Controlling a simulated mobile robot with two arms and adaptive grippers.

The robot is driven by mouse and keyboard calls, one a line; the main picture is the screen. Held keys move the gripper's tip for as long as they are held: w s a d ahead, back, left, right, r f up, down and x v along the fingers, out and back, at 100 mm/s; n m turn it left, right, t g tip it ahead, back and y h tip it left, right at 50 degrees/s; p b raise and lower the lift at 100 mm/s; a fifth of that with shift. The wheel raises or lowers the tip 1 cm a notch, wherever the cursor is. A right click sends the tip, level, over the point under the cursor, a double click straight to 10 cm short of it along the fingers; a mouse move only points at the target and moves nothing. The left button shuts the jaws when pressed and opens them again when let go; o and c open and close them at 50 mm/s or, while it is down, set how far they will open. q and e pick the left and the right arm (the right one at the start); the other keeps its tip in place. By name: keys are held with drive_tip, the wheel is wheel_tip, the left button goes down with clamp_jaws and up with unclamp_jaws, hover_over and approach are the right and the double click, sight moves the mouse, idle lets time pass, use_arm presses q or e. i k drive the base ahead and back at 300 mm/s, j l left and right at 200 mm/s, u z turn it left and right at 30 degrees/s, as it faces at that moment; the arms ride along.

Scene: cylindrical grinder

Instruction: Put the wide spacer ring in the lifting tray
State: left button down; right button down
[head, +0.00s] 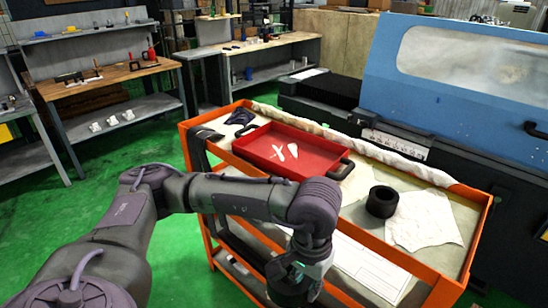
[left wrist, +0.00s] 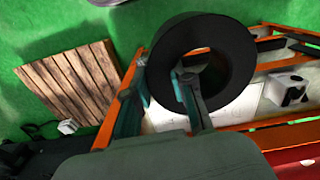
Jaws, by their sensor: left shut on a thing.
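My left gripper (head: 306,274) is shut on a thick black ring, the wide spacer ring (left wrist: 240,62). In the left wrist view one finger passes into the ring's hole and the other lies outside its wall. In the head view the ring (head: 286,292) hangs below the gripper, partly hidden, at the near side of the orange cart. The lifting tray (head: 328,153), red with black handles, stands on the cart's top towards the left, with some white pieces inside. My right gripper is not in view.
Another black ring (head: 382,203) stands on the cart top beside a white cloth (head: 423,220). The orange cart rim (head: 395,258) is raised around the top. A rolled cloth (head: 350,142) lies along the far edge, before the blue grinder (head: 460,95).

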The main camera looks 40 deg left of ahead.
sight(284, 160)
drive_tip(key=i+j+u, duration=0.1)
drive_tip(key=u, duration=0.25)
drive_tip(key=i+j+u, duration=0.1)
drive_tip(key=u, duration=0.25)
drive_tip(key=i+j+u, duration=0.1)
drive_tip(key=u, duration=0.25)
